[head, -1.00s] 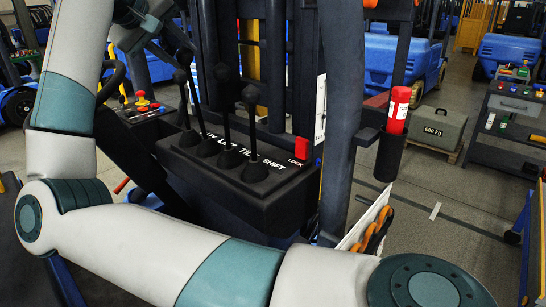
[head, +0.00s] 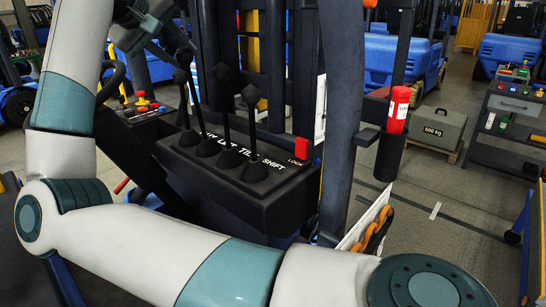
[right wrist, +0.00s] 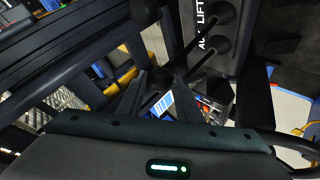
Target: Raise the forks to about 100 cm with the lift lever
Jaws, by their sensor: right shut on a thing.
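The black lever console (head: 225,180) stands in the head view, with several black levers and white labels, LIFT, TILT and SHIFT among them. The lift lever (head: 197,108) leans to the left at its top. My right gripper (head: 178,48) comes down from the upper left and is shut at the lift lever's knob. In the right wrist view the lever's knob (right wrist: 160,78) is between the dark fingers, and its stem runs up to the console by the LIFT label. The tilt lever (head: 226,110) and shift lever (head: 252,125) stand free to its right. The forks cannot be made out.
A red LOCK block (head: 302,148) sits at the console's right end. The dark mast (head: 276,70) rises behind. A red cylinder (head: 398,108) stands in a holder on the right. A 500 kg weight (head: 437,127) and a grey cart (head: 510,125) stand farther right, with open floor before them.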

